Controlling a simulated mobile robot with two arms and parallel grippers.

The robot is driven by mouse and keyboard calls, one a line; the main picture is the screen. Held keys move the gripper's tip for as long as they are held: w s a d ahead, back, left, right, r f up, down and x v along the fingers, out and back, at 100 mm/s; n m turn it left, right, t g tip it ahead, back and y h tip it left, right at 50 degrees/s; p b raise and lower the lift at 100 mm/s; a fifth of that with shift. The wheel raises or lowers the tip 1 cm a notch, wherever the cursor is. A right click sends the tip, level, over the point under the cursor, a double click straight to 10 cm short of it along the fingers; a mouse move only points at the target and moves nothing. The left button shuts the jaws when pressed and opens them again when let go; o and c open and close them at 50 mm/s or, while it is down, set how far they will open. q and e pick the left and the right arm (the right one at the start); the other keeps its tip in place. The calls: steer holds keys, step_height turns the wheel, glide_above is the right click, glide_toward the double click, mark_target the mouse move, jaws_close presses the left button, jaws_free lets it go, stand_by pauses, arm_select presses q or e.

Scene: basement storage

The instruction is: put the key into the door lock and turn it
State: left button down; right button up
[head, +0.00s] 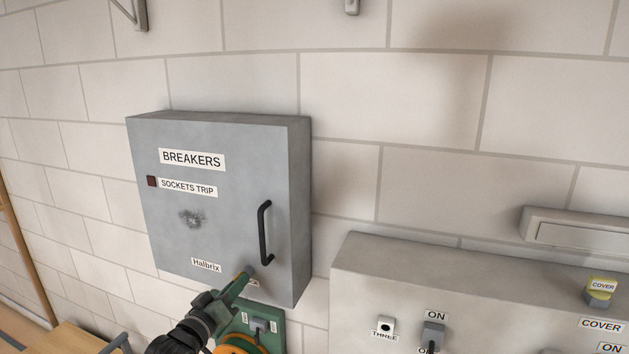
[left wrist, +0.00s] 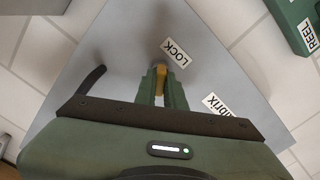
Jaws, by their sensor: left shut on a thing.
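The grey breaker cabinet (head: 225,235) hangs on the wall, its door shut, with a black handle (head: 264,232) at its right. My left gripper (head: 243,276) is at the lower part of the door, beside the handle. In the left wrist view my left gripper (left wrist: 161,84) is shut on a small brass-coloured key (left wrist: 161,79), mostly hidden between the fingers. The fingertips are at the door lock beside the LOCK label (left wrist: 176,53). The lock is mostly covered; I cannot tell how far the key is in. My right gripper is not in view.
A grey control box (head: 400,275) with switches and a yellow cover (head: 600,287) stands out at the lower right. A green box (head: 266,325) with an orange reel is below the cabinet. A wooden surface (head: 75,338) is at the lower left.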

arm_select(q)
steer(key=shift+r+m, duration=0.3)
steer(key=shift+m, duration=0.1)
steer(key=c, duration=1.4)
jaws_free()
steer(key=shift+w, duration=0.1)
steer(key=shift+c, duration=0.2)
steer(key=shift+o, duration=0.2)
steer(key=shift+w+d+f, duration=0.1)
steer(key=shift+w+f, duration=0.05)
steer(key=shift+f, duration=0.1)
steer(key=p+v, duration=0.5)
steer(key=v, duration=0.4)
steer(key=shift+p, duration=0.35)
